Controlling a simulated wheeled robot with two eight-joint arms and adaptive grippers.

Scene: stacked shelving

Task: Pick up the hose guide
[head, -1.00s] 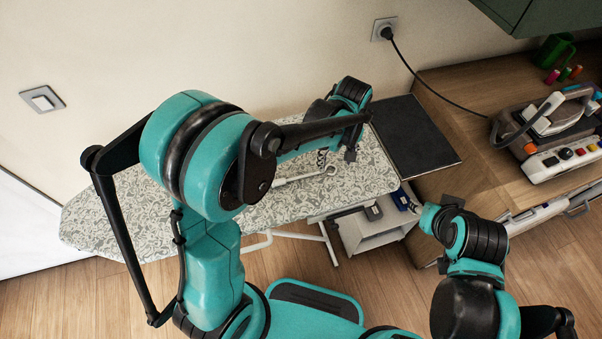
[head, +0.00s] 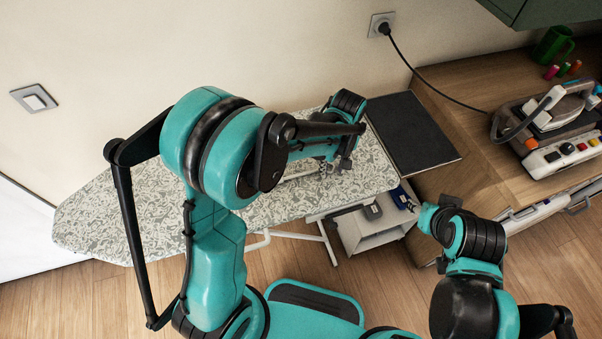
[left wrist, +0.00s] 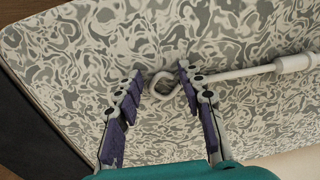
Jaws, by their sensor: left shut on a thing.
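The hose guide (left wrist: 240,73) is a thin white rod with a ring (left wrist: 164,85) at one end and a thicker sleeve at the other. It lies along the patterned ironing board (left wrist: 90,45). In the head view the left gripper (head: 340,162) is low over the board's right part, and my arm hides much of the guide.
A dark pad (head: 410,132) lies right of the ironing board (head: 110,222). A corded iron (head: 550,115) stands on the wooden counter at right. A light bin (head: 365,228) is below the board's front edge. The wall is close behind.

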